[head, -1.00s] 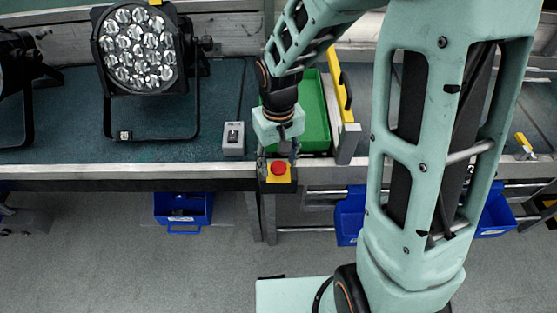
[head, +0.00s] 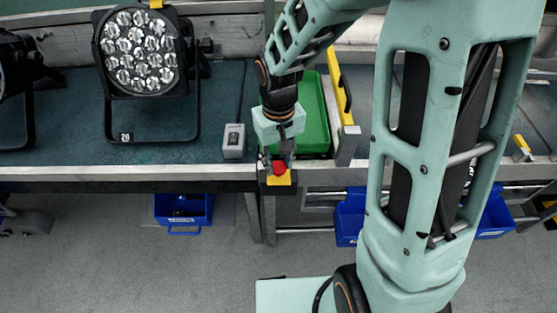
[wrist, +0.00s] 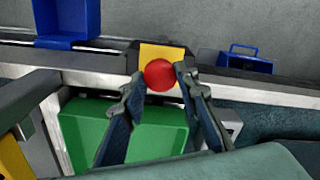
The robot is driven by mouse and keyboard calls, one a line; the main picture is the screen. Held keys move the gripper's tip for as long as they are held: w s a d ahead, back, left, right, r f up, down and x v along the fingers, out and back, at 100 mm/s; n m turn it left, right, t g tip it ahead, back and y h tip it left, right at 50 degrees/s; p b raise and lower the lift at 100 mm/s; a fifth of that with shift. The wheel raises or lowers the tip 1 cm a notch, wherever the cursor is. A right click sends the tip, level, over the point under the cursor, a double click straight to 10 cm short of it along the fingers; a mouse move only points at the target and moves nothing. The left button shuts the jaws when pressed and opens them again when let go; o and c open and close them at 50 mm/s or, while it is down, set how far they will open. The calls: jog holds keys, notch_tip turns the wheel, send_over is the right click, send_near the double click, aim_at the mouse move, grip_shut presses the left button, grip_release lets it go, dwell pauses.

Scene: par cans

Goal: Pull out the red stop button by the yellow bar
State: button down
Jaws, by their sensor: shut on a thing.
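The red stop button (head: 279,168) is a round red cap in front of a yellow plate (head: 281,181) at the bench's front edge. In the wrist view the red button (wrist: 160,75) shows against the yellow plate (wrist: 163,52). My gripper (head: 279,157) reaches down to it from above. In the wrist view my gripper's fingers (wrist: 160,80) stand on either side of the button and are shut on it. The button's far side and shaft are hidden.
A green tray (head: 313,112) lies on the bench behind my gripper. A yellow-edged block (head: 346,100) stands right of it, a small grey switch box (head: 233,141) left. A stage lamp (head: 140,50) stands farther left. Blue bins (head: 184,209) are below the bench.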

aim_at(278, 166)
jog(key=c, duration=1.5)
grip_release()
jog(key=shift+r, duration=0.1)
jog(key=shift+o, duration=0.2)
notch_tip(278, 166, up, 12)
